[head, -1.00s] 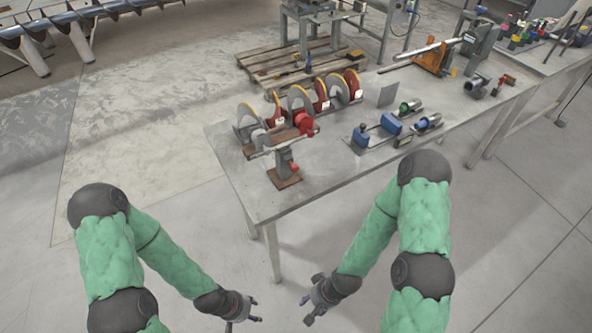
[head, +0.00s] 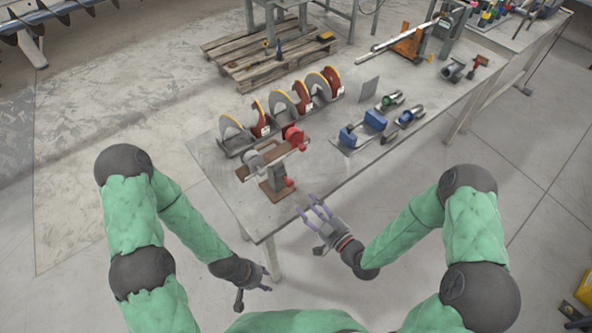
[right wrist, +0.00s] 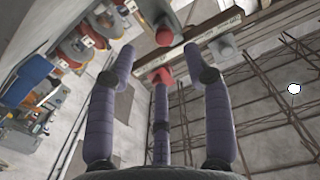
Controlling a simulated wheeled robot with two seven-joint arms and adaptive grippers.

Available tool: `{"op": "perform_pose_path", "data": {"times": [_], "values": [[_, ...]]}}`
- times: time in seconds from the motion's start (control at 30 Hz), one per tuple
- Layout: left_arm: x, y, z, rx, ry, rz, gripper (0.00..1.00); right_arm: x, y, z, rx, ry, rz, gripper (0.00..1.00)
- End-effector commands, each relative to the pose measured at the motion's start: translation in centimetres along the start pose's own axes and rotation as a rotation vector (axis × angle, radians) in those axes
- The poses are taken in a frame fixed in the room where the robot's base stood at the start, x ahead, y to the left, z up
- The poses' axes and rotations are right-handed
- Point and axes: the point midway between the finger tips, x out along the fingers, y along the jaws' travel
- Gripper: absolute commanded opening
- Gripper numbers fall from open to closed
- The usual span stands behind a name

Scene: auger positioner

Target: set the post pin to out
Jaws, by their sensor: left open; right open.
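A grey post (head: 276,176) on a brown base stands near the front left corner of the table, with a red knob (head: 289,182) low on its side. I cannot tell whether this knob is the post pin or how far out it sits. In the right wrist view, a red ball knob (right wrist: 164,37) and a second red part (right wrist: 160,76) lie beyond my fingers. My right gripper (head: 312,208) is open and empty at the table's front edge, right of the post and apart from it. My left gripper (head: 267,281) is open and empty, below the table's front edge.
The table (head: 340,178) has bare top right of the post. Behind the post is a rack of red and grey auger pieces (head: 285,105). A blue clamp fixture (head: 375,121) stands farther right. A wooden pallet (head: 265,62) lies on the floor behind.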

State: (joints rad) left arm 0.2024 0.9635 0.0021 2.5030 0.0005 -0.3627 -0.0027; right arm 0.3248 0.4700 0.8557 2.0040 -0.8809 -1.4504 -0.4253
Motion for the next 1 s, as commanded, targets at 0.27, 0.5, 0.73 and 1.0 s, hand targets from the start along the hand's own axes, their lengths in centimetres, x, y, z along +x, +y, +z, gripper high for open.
{"op": "perform_pose_path", "data": {"times": [0.27, 0.5, 0.73, 1.0], "values": [[0.0, 0.0, 0.1, 0.000, -0.002, 0.000, 0.46, 1.4, -0.3, -1.0, -0.018, 0.043, -0.009, 0.51], [0.4, -0.1, 0.1, 0.000, -0.002, 0.000, 0.46, 5.4, -0.4, -1.1, -0.017, 0.042, -0.010, 0.51], [0.7, -0.3, 0.0, 0.000, -0.001, 0.000, 0.46, 8.9, -0.3, -1.2, -0.016, 0.041, -0.008, 0.51], [0.9, -0.3, 0.0, 0.000, -0.001, 0.000, 0.46, 10.6, -0.3, -1.3, -0.014, 0.039, -0.006, 0.51]]}}
